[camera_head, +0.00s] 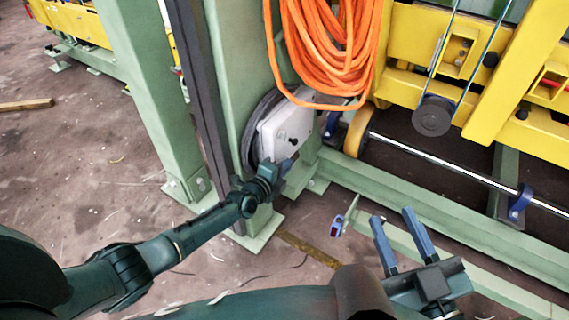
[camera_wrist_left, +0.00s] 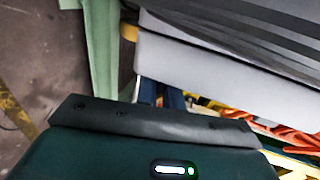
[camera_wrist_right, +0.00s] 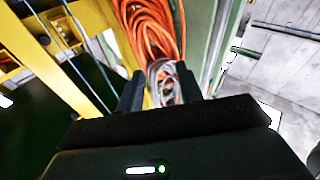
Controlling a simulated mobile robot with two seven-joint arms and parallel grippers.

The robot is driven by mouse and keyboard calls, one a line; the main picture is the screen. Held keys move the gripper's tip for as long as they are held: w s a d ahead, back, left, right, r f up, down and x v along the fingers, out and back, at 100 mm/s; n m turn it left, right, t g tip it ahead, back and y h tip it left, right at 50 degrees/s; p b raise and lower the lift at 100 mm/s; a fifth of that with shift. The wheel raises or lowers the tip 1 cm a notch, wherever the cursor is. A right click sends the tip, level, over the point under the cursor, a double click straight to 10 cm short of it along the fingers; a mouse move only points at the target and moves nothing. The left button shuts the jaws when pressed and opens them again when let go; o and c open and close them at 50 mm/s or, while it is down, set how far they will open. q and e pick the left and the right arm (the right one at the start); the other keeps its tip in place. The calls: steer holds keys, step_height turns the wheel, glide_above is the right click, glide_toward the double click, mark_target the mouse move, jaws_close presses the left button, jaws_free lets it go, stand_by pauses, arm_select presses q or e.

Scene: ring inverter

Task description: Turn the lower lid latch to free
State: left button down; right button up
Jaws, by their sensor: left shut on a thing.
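A light grey box (camera_head: 285,128) with a lid is mounted on the green column, with a small dark knob on its face. My left gripper (camera_head: 287,165) is at the box's lower edge. In the left wrist view the box (camera_wrist_left: 200,65) fills the upper right, and my left gripper's fingers (camera_wrist_left: 161,95) are close together beside its edge. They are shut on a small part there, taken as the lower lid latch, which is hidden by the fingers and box. My right gripper (camera_head: 393,215) is open and empty, low at the right; its spread fingers (camera_wrist_right: 160,88) also show in the right wrist view.
An orange cable coil (camera_head: 325,45) hangs just above the box. The green column (camera_head: 240,75) stands behind it. Yellow beams (camera_head: 470,70) and a shiny rod (camera_head: 440,162) lie to the right. A green floor rail (camera_head: 440,205) runs near my right gripper. The left floor is mostly clear.

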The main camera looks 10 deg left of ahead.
arm_select(q)
steer(key=shift+w+a, duration=0.15)
steer(key=shift+a, duration=0.15)
steer(key=c, duration=1.5)
jaws_free()
steer(key=shift+c, duration=0.2)
